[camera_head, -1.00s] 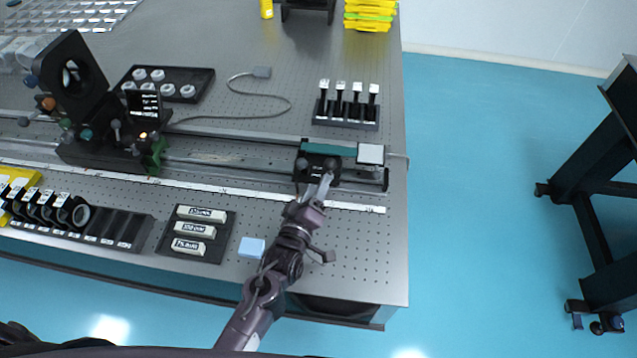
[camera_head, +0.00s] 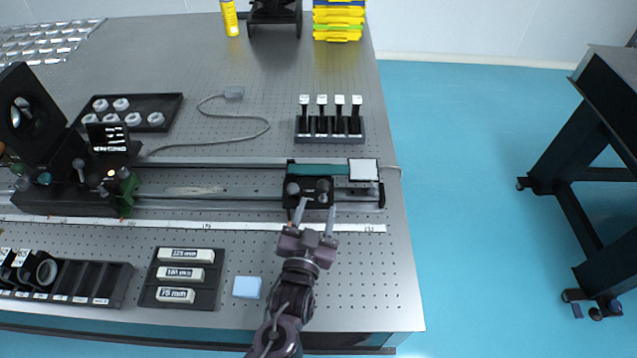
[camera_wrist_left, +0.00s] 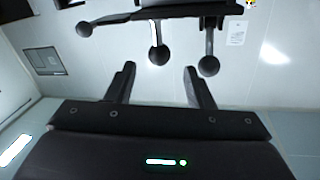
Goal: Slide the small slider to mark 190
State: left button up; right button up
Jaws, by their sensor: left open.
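The small slider (camera_head: 309,190) is a dark block with round knobs, sitting on the rail (camera_head: 215,191) near its right end. A teal block and a white-topped square piece (camera_head: 363,169) show behind it and to its right. The white scale strip (camera_head: 190,224) runs along the front of the rail; its numbers are too small to read. My left gripper (camera_head: 314,212) is open, its fingers pointing at the slider's front from the near side. In the wrist view the open fingers (camera_wrist_left: 160,85) have nothing between them, with ball-ended knobs (camera_wrist_left: 159,56) beyond. My right gripper is not in view.
A larger carriage with a lens mount (camera_head: 70,165) and a green part stands on the rail's left. A rack of posts (camera_head: 330,125) is behind the slider. A labelled tray (camera_head: 183,280) and a blue pad (camera_head: 247,287) lie in front. The table's right edge is near.

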aim_at(322, 192)
pick_arm(q)
jog(key=w, duration=0.3)
jog(key=w+d+p, duration=0.1)
jog(key=w, duration=0.2)
jog(key=shift+w+d+r, duration=0.1)
jog(key=shift+d, duration=0.1)
jog(key=shift+w, duration=0.45)
jog(key=shift+d, duration=0.1)
jog(key=c, duration=0.5)
grip_shut()
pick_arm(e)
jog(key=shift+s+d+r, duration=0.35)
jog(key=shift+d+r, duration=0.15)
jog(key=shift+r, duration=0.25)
